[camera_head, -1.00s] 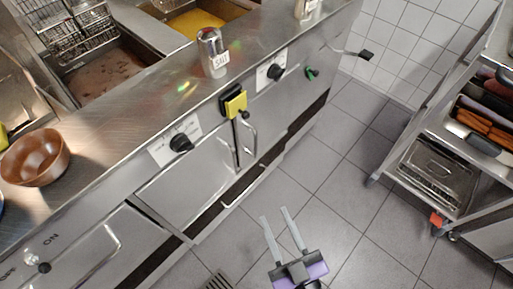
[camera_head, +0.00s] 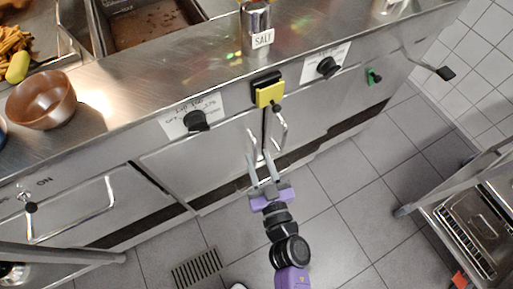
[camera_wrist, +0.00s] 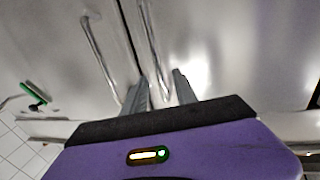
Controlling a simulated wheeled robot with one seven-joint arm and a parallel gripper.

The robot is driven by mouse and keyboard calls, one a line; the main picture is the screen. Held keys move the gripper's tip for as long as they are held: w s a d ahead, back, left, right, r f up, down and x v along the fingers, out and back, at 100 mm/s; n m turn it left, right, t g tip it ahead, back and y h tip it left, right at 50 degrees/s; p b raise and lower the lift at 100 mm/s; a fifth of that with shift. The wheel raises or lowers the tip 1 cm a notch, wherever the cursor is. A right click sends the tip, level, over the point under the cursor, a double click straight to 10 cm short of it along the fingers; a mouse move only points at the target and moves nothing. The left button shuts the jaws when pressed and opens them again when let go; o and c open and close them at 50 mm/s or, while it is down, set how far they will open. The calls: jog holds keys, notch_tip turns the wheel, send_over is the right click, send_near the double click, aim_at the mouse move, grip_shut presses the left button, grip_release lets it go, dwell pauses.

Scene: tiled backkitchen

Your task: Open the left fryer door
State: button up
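The fryer's left door (camera_head: 200,160) is a shut steel panel below the left black knob. Its upright handle (camera_head: 253,142) is beside the dark seam between the two doors. The right door's handle (camera_head: 281,132) stands just across the seam. My gripper (camera_head: 261,157) is open, with its two grey fingers pointing at the left door's handle. The wrist view is turned round. There, the left door's handle (camera_wrist: 152,50) runs down between my open fingers (camera_wrist: 158,88), and the right door's handle (camera_wrist: 98,50) is outside them. I cannot tell whether the fingers touch the handle.
A yellow block (camera_head: 269,94) on a black mount is above the seam. A salt shaker (camera_head: 257,30) and a brown bowl (camera_head: 41,99) stand on the counter. A wheeled rack (camera_head: 470,230) is at right. The tiled floor (camera_head: 340,225) between is clear, with a drain grate (camera_head: 196,268).

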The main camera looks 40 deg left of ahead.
aim_at(256, 152)
jog(key=shift+b+x, duration=0.3)
jog(key=shift+x, duration=1.5)
grip_shut()
